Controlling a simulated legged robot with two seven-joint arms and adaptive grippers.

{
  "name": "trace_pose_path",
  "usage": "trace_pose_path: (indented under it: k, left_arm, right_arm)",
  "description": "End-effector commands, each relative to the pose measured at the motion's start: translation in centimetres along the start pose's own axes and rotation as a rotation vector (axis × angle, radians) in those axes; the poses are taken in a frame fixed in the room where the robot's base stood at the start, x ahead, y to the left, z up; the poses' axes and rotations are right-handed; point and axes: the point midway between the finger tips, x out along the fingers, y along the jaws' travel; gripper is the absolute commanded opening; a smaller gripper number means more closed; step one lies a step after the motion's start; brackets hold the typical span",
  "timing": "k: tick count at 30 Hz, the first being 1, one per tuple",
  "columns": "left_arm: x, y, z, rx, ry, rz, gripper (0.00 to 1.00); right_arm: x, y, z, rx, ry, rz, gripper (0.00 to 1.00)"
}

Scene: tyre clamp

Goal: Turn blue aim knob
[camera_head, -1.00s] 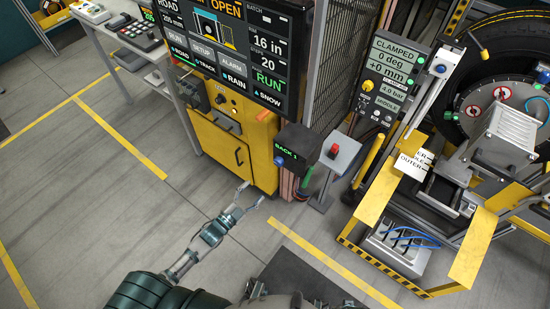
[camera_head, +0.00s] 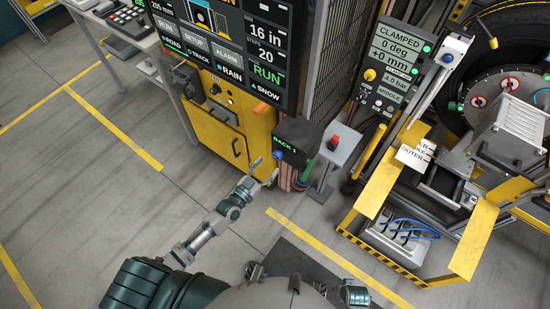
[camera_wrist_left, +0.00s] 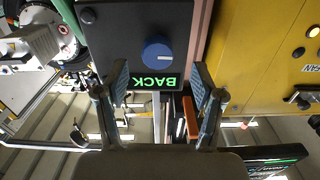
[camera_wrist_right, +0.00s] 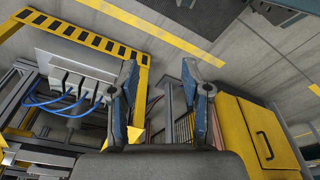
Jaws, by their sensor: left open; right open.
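The blue knob (camera_head: 279,155) sits on the front of a dark box (camera_head: 298,138) whose green display reads BACK 1. In the left wrist view the round blue knob (camera_wrist_left: 157,54), with a pale pointer mark, shows between and beyond the fingertips, beside the green BACK text. My left gripper (camera_head: 266,170) is open and empty, just in front of and slightly below the knob, apparently apart from it. My right gripper (camera_wrist_right: 160,75) is open and empty in the right wrist view, with floor and machinery beyond it.
A yellow cabinet (camera_head: 214,140) stands left of the box under a large screen (camera_head: 225,45). A grey pedestal with a red button (camera_head: 334,143) stands close to its right. The tyre clamp machine with a yellow frame (camera_head: 474,240) is at right. Floor at left is clear.

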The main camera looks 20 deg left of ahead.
Motion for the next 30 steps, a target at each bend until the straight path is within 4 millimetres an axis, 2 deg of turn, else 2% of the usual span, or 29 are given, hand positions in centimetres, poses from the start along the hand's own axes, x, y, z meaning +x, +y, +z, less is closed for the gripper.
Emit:
trace_pose_path:
  k: [3,9,20,27,30]
  left_arm:
    - [2.4,0.2,0.0,-0.001,0.002,0.000,0.68]
    - [4.7,0.4,0.0,0.002,0.000,0.001,0.68]
    - [5.1,0.2,0.0,0.001,-0.001,0.001,0.68]
    - [5.1,0.1,0.0,0.001,-0.001,0.000,0.08]
    - [5.1,0.1,0.0,0.001,-0.001,-0.001,0.08]
  right_arm:
    - [-0.9,0.0,-0.7,0.003,0.013,0.000,0.48]
    - [-1.7,-0.1,-0.9,0.003,0.013,-0.001,0.48]
    - [-2.0,0.0,-1.1,0.005,0.018,0.000,0.48]
    - [-1.9,0.0,-0.7,0.005,0.011,-0.001,0.48]
    - [-1.9,-0.1,-0.6,0.004,0.009,-0.002,0.48]
